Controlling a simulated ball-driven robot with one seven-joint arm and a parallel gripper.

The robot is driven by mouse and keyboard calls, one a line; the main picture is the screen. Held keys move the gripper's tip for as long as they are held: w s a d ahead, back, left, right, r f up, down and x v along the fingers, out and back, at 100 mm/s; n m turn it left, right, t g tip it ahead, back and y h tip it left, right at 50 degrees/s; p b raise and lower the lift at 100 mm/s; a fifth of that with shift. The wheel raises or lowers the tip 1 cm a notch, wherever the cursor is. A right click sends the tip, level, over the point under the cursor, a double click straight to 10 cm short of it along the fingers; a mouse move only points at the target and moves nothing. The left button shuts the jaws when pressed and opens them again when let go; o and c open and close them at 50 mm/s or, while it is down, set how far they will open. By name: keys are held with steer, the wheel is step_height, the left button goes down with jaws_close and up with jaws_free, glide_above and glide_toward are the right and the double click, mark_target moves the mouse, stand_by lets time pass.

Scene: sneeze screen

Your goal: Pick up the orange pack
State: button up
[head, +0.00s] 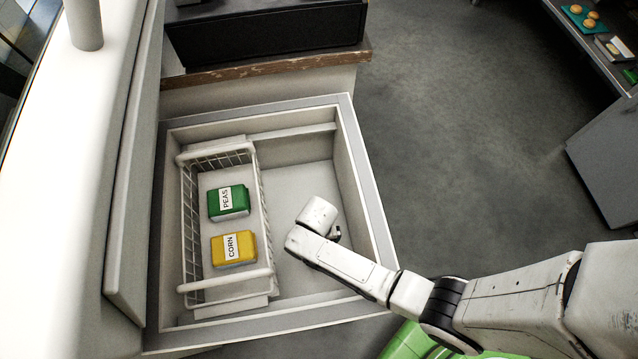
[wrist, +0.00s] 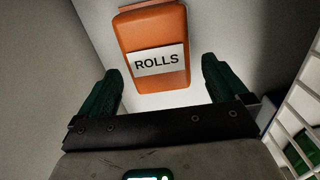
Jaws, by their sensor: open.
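The orange pack (wrist: 152,34), with a white label reading ROLLS, lies ahead of my gripper in the wrist view. It shows between and beyond the two dark green fingers of my gripper (wrist: 160,88), which are apart with nothing between them. In the head view my gripper end (head: 334,232) reaches down into the right part of the open chest, to the right of the wire basket. The orange pack is not visible in the head view; my arm is over that area.
A white wire basket (head: 262,215) stands in the left of the chest (head: 362,190). It holds a green PEAS pack (head: 229,201) and a yellow CORN pack (head: 234,249). The basket's side is close on the right in the wrist view (wrist: 292,118). The chest walls surround my gripper.

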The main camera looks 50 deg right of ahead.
steer(key=shift+s+f+b, duration=0.15)
steer(key=shift+f+b, duration=0.1)
steer(key=shift+f, duration=1.45)
steer(key=shift+s+f+b, duration=0.15)
steer(key=shift+f+b, duration=0.1)
steer(key=shift+f, duration=1.4)
steer(key=shift+c, duration=0.3)
steer(key=c, duration=1)
steer(key=shift+r, duration=0.15)
step_height(320, 180, up, 10)
steer(key=shift+f+p, duration=0.1)
steer(key=shift+p, duration=1.05)
